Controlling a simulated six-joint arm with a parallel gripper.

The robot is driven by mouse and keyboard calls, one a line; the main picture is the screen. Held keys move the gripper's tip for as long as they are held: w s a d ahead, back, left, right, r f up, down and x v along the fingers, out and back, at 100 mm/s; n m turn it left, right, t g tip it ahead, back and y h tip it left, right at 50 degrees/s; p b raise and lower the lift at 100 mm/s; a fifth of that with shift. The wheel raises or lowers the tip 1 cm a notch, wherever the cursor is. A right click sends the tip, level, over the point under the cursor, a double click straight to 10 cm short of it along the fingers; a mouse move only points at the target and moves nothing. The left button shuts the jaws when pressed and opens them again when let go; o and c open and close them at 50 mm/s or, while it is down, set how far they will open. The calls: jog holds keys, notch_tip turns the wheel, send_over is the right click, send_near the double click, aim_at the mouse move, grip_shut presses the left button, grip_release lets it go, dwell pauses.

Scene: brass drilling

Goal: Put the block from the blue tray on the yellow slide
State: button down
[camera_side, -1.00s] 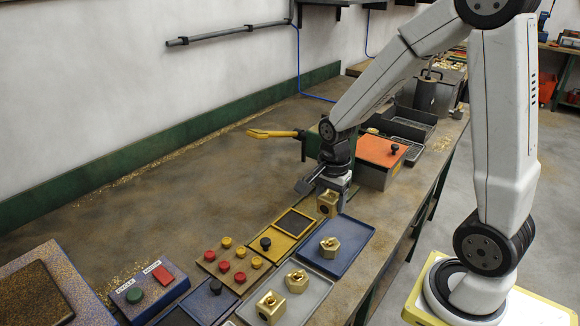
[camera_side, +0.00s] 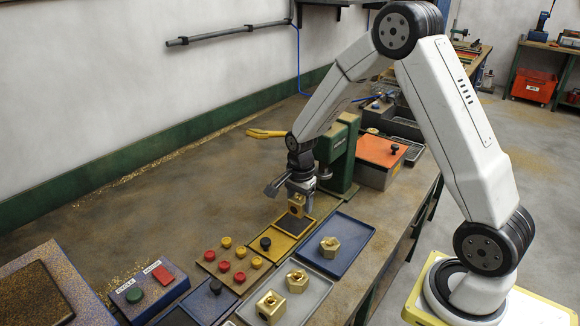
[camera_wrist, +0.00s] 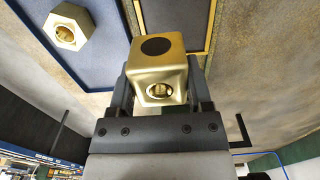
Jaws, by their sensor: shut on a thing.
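My gripper (camera_side: 298,196) is shut on a brass block (camera_side: 297,206) and holds it over the far part of the yellow slide (camera_side: 282,241). In the wrist view the block (camera_wrist: 157,70) sits between the two fingers, with a dark round hole on one face and a threaded-looking hole on another. Whether it touches the slide's dark pad is hard to tell. The slide, with a black knob at its near end, lies left of the blue tray (camera_side: 352,236). A brass hex piece (camera_side: 330,247) stands in that tray; it also shows in the wrist view (camera_wrist: 68,27).
A grey tray (camera_side: 318,296) with two brass pieces lies in front of the blue tray. A wooden board (camera_side: 213,266) with red and yellow knobs is left of the slide. A green machine (camera_side: 342,150) with a yellow handle stands behind my gripper.

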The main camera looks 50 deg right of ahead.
aim_at(294, 224)
jog(key=shift+w+d+f, duration=0.15)
jog(key=shift+w+f, duration=0.7)
jog(key=shift+f, duration=0.05)
jog(key=shift+w+f, duration=0.25)
jog(key=shift+f, duration=1.6)
jog(key=shift+f, duration=0.1)
grip_release()
jog(key=shift+f, duration=0.1)
jog(key=shift+r, duration=6.2)
